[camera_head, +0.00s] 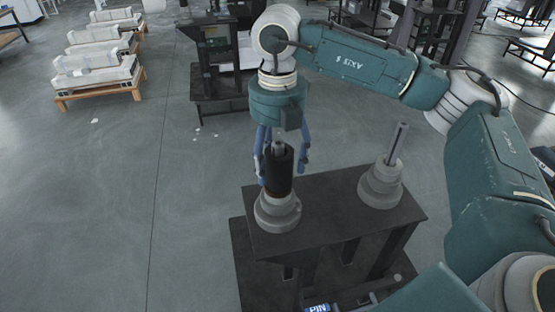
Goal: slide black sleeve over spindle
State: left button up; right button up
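The black sleeve (279,172) stands upright on the left grey stepped base (278,213) on the dark stand. A grey rod end shows at its top, so it appears to sit around a spindle. A second, bare grey spindle (398,145) rises from the right grey base (380,187). My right gripper (282,165) points down over the sleeve, with its blue fingers spread to either side. There is a gap between the right finger and the sleeve; the left finger is close to it, and contact cannot be told. My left gripper is not in view.
The dark stand (340,205) has a lower shelf, with a blue label marked PIN (318,308) at the bottom edge. Pallets with pale blocks (100,75) and a dark workbench (215,85) stand behind.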

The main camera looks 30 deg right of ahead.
notch_tip(320, 180, up, 12)
dwell(0.6)
jog(key=shift+f, duration=0.1)
dwell(0.5)
